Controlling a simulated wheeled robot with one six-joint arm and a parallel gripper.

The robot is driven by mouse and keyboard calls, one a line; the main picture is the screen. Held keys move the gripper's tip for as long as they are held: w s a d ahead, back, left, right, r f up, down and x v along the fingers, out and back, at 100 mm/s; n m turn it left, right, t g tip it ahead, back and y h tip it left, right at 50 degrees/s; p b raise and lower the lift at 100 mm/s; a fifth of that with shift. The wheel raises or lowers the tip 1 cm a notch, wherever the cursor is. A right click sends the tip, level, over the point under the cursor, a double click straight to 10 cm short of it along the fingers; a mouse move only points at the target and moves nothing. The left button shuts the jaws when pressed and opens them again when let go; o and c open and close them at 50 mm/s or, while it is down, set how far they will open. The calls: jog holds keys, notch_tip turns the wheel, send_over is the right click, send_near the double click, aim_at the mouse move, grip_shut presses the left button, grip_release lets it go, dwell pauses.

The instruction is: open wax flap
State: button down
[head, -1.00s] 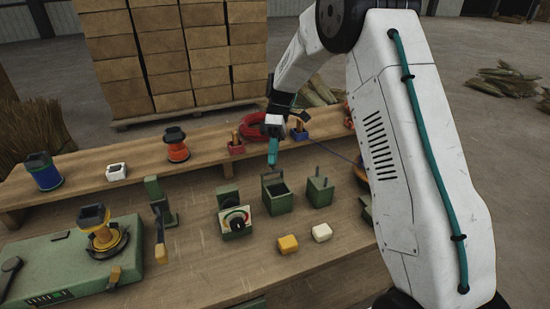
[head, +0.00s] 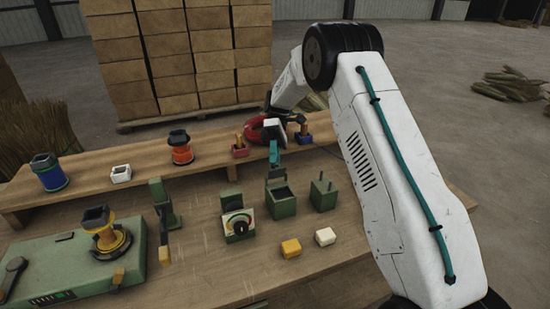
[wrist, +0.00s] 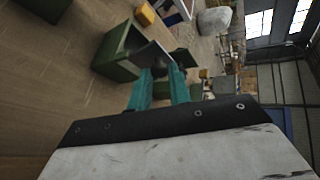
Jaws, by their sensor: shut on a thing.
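A dark green open-topped box (head: 281,202) stands on the bench, with its flap (head: 275,174) raised at the back edge. My gripper (head: 275,165) comes down from behind, and its teal fingers meet the top of the flap. In the wrist view the green box (wrist: 114,62) lies ahead and left of the teal fingers (wrist: 165,78). The grey flap (wrist: 153,54) reaches from the box to the fingertips, which look closed on its edge. The exact grip is small and partly hidden.
Right of the box stands a green block with pegs (head: 323,195). A raised shelf (head: 100,181) behind holds spools, small cups and a red coil.

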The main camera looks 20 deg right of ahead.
jog(key=c, duration=1.3)
grip_release()
jog(key=shift+r, duration=0.1)
jog(key=s+r, duration=0.2)
jog(key=s, duration=0.6)
jog(key=s+r, duration=0.2)
jog(key=s, duration=0.6)
jog(key=shift+r, duration=0.4)
